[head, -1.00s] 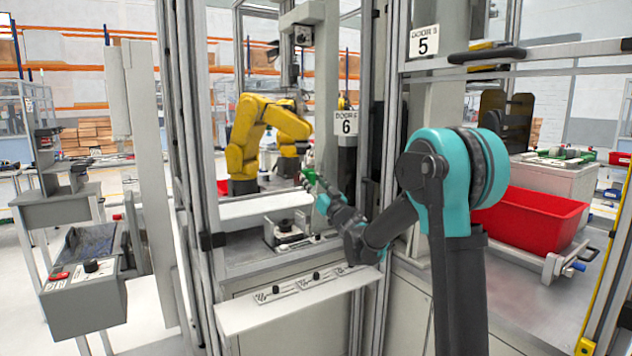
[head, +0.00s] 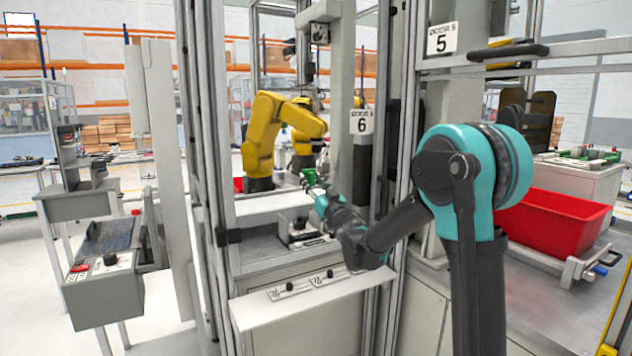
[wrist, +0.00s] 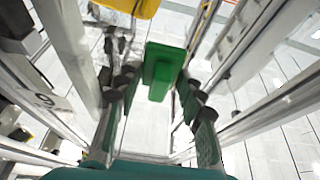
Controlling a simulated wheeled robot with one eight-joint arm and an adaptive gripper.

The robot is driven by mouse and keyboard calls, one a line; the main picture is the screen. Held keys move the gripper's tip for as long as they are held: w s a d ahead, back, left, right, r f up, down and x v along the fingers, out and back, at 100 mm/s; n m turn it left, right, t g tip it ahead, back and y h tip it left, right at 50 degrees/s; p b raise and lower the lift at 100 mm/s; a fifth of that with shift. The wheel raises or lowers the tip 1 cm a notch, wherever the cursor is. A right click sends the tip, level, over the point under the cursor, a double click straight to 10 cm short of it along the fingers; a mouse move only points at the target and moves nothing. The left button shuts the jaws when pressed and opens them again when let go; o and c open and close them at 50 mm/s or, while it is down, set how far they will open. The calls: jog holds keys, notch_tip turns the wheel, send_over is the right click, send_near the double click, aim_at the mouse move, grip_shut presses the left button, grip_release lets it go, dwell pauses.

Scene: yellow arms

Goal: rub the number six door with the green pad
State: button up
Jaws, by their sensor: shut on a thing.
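The number six sign (head: 361,121) hangs at the upper right of the door bay, between metal posts. The door surface itself looks clear or open, and I cannot tell which. My gripper (head: 316,186) is in front of this bay, below and left of the sign. It is shut on the green pad (head: 309,176). In the wrist view the pad (wrist: 162,68) sits between the two fingers (wrist: 155,100) and sticks out beyond their tips. I cannot tell whether the pad touches the door.
A white ledge (head: 300,300) juts out below the bay. A yellow robot arm (head: 275,125) stands behind it. The number five sign (head: 441,38) and a red bin (head: 556,218) are at right. A grey control box (head: 103,285) stands at left, with open floor around it.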

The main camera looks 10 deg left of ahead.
aim_at(343, 163)
jog(key=shift+a+r, duration=0.1)
jog(key=shift+r, duration=0.95)
jog(key=shift+w+d, duration=1.35)
jog(key=shift+d, duration=0.65)
jog(key=shift+w+d, duration=1.4)
jog(key=shift+d, duration=0.65)
jog(key=shift+w+d, duration=1.35)
jog(key=shift+d, duration=0.65)
jog(key=shift+s, duration=0.1)
jog(key=shift+s+d, duration=0.55)
jog(key=shift+s, duration=0.25)
jog(key=shift+s+d, duration=0.55)
jog(key=shift+s, duration=0.3)
jog(key=shift+s+d, duration=0.55)
jog(key=shift+s, duration=0.25)
